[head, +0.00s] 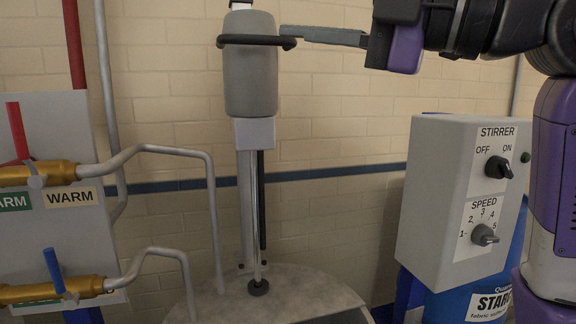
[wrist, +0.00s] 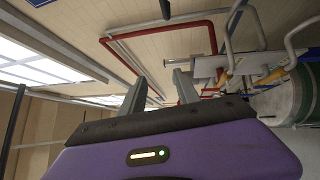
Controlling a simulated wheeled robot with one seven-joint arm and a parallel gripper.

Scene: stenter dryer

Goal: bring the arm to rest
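My gripper (head: 288,36) reaches in from the upper right in the head view, pointing left. In that view its fingertips overlap the right end of the dark ring handle (head: 255,41) around the grey stirrer motor (head: 250,80); I cannot tell whether they touch. In the wrist view the two fingers of my gripper (wrist: 160,80) stand apart with nothing between them. My arm is raised and bent at the right of the head view, in front of the wall.
A round grey vat (head: 300,290) lies under the stirrer shaft (head: 256,210). Brass valves (head: 60,173) and pipes are at left.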

